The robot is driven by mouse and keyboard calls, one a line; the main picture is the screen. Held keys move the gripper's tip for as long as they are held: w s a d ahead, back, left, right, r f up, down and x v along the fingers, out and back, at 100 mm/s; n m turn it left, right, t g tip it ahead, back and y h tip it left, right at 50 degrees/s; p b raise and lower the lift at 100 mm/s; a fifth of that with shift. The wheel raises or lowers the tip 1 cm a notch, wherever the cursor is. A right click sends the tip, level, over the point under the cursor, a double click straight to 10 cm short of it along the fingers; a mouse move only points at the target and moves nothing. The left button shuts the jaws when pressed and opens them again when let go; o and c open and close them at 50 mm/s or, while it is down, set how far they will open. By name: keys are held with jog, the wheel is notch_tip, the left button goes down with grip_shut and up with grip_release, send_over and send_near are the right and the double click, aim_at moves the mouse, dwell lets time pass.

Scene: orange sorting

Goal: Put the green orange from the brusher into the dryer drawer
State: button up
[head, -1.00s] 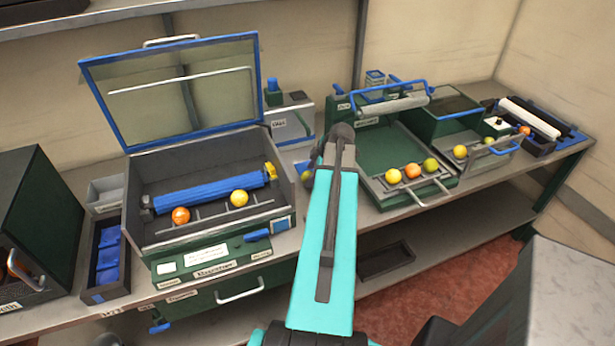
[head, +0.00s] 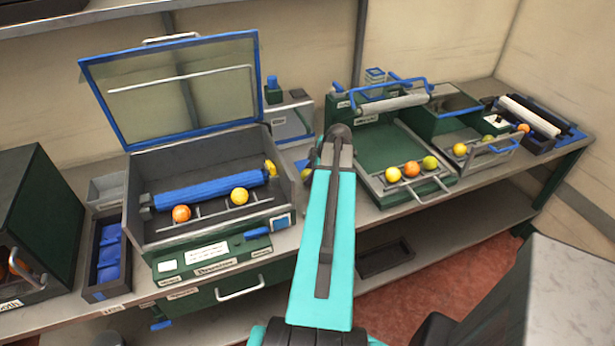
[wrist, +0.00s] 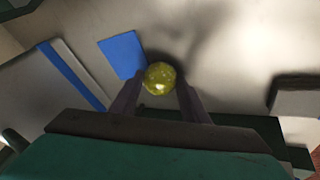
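A yellow-green orange (wrist: 160,78) sits between the two fingertips of my gripper (wrist: 160,88) in the wrist view, with both fingers against its sides. It appears held above the grey counter. In the head view my arm hides the fingers and most of this orange (head: 306,174). The brusher (head: 290,175), lid raised, stands left of my gripper with an orange fruit (head: 181,213) and a yellow one (head: 239,196) inside. At the right, a green machine has an open drawer (head: 503,152) with a blue handle, holding yellow and greenish fruit. Its label is not readable.
A green machine with a roller (head: 393,104) stands between my gripper and that drawer. Several fruits, including a yellow-green one (head: 430,162), line its front tray. A bin with blue contents (head: 108,255) is at the left. The raised brusher lid (head: 170,90) stands tall.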

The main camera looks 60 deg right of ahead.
aim_at(306, 170)
jog(key=shift+r, duration=0.1)
jog(key=shift+c, duration=0.5)
jog(key=shift+r+b, duration=1)
jog(key=shift+r, duration=0.55)
jog(key=s+a+b, duration=0.1)
jog(key=s+a, duration=0.1)
jog(key=s, duration=0.1)
jog(key=s+a+b, duration=0.1)
jog(key=s+a, duration=0.1)
jog(key=s, duration=0.1)
jog(key=s+a+r+b, duration=0.1)
jog(key=s+a, duration=0.1)
jog(key=shift+s+a, duration=0.2)
jog(key=shift+s, duration=0.2)
jog(key=shift+d+f+b, duration=0.1)
jog(key=shift+d+b, duration=0.1)
jog(key=shift+b, duration=1)
jog(key=b, duration=0.4)
jog(key=shift+s, duration=0.15)
jog(key=b, duration=0.5)
jog(key=shift+s+a, duration=0.2)
jog(key=shift+s, duration=0.1)
jog(key=a+b, duration=0.1)
jog(key=b, duration=0.4)
jog(key=shift+s, duration=0.4)
